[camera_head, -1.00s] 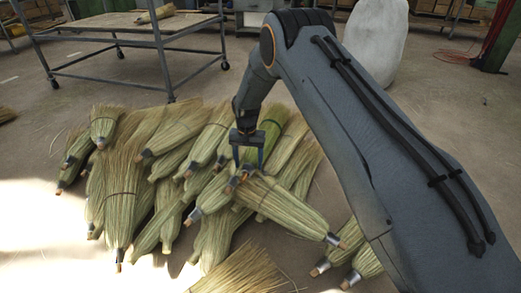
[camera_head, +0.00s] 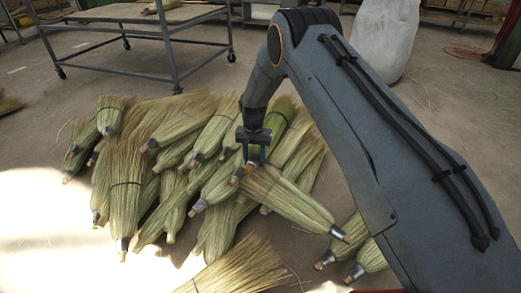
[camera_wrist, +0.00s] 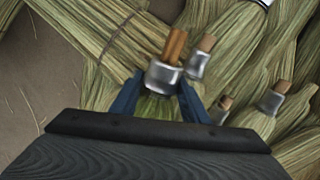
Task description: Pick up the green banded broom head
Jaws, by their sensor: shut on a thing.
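The green banded broom head (camera_head: 279,115) lies in the pile behind my gripper, greener than its neighbours. Its fibres spread away to the upper right and its neck end points toward my gripper (camera_head: 254,160). In the wrist view, my two blue fingers (camera_wrist: 158,92) are closed on the neck of a broom head with green fibres (camera_wrist: 155,108). Its metal collar (camera_wrist: 163,77) and wooden tip stick out past the fingers. Most of its body is hidden by the gripper in that view. The broom head still appears to be down among the others.
Several pale straw broom heads (camera_head: 125,190) lie heaped around it. One broom head (camera_head: 295,202) lies just in front of the gripper. A wheeled metal table (camera_head: 130,14) stands behind the pile and a white sack (camera_head: 386,40) at the back right. Floor between is clear.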

